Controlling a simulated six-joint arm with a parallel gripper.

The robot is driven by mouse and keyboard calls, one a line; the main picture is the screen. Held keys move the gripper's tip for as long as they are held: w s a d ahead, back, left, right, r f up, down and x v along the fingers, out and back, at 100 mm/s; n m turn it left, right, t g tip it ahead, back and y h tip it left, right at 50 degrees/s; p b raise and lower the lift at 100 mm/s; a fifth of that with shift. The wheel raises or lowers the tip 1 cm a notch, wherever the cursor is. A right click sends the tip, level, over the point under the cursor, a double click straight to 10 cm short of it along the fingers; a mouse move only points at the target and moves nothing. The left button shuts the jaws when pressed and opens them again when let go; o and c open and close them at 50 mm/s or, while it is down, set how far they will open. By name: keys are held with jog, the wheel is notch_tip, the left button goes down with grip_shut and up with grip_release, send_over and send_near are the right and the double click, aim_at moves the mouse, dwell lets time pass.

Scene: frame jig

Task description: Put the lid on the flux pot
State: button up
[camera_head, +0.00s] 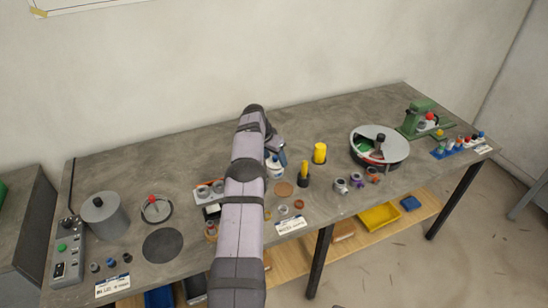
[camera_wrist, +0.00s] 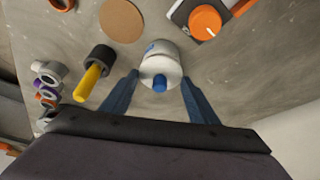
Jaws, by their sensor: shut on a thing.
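The flux pot is a small white pot (camera_wrist: 158,48) with a blue mark on its side; in the head view it (camera_head: 275,171) stands just right of my arm, partly hidden. The lid (camera_wrist: 148,72) is a pale disc with a blue knob. My gripper (camera_wrist: 160,77) has its two blue fingers on either side of the lid, shut on its rim. The lid overlaps the pot in the wrist view. I cannot tell whether it rests on the pot or is held just above it.
A black holder with a yellow handle (camera_wrist: 92,80) stands close left of the pot in the wrist view. A round brown mat (camera_wrist: 121,20) and a device with an orange knob (camera_wrist: 205,22) are also near. A round carousel (camera_head: 384,151) stands farther right.

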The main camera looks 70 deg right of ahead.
jog(key=shift+f+b, duration=0.35)
jog(key=shift+f, duration=0.2)
jog(key=o, duration=1.2)
jog(key=shift+o, duration=0.4)
jog(key=shift+r, duration=0.2)
jog(key=shift+r+p, duration=0.35)
jog(key=shift+r, duration=0.25)
jog(key=shift+r+p, duration=2.45)
jog(key=shift+r, duration=1.05)
